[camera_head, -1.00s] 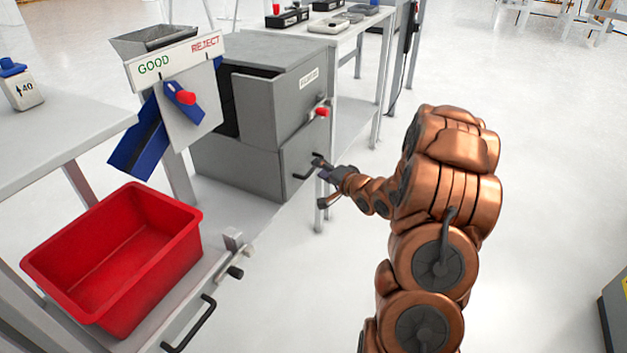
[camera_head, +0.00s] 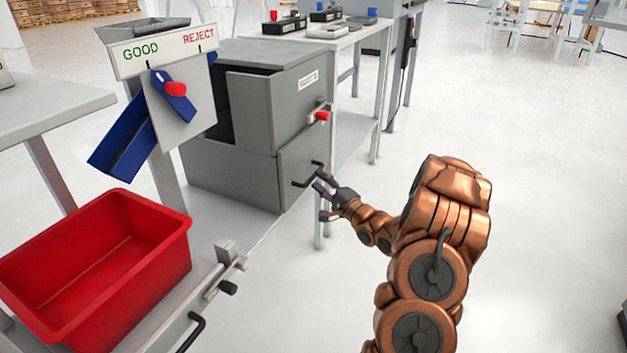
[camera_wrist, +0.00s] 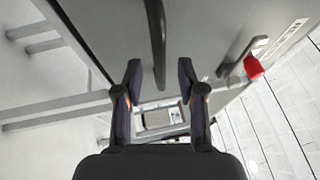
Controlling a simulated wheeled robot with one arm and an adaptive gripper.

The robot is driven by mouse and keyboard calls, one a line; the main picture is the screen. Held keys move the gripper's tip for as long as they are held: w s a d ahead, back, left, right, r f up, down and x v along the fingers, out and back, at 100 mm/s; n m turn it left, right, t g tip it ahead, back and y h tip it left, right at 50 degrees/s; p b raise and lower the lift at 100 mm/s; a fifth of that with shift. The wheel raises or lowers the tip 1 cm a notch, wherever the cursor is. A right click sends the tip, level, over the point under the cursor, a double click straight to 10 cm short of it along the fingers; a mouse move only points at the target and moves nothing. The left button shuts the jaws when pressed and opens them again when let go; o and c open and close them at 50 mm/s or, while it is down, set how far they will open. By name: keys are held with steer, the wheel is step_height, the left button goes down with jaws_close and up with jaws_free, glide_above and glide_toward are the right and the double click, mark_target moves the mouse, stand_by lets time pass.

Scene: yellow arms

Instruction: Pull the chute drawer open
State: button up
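The grey chute cabinet has a lower drawer front (camera_head: 318,158) with a black bar handle (camera_head: 308,176). My gripper (camera_head: 323,201) is just in front of this handle, at its lower right. In the wrist view the handle (camera_wrist: 157,45) runs down from the top, and its near end lies between and a little beyond the fingertips of my gripper (camera_wrist: 160,78). The fingers are apart, one on each side, with a gap to the handle. The drawer front looks flush with the cabinet. A red-knobbed latch (camera_head: 321,116) is above the handle; it also shows in the wrist view (camera_wrist: 253,68).
A red bin (camera_head: 100,265) stands on a tray at the lower left, near another black handle (camera_head: 190,332). A blue chute (camera_head: 130,138) hangs under the GOOD/REJECT sign (camera_head: 163,50). A table (camera_head: 335,38) stands behind.

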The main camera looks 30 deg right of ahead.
mark_target(314, 176)
steer(key=shift+b+x, duration=0.45)
steer(key=shift+x, duration=1.2)
jaws_close()
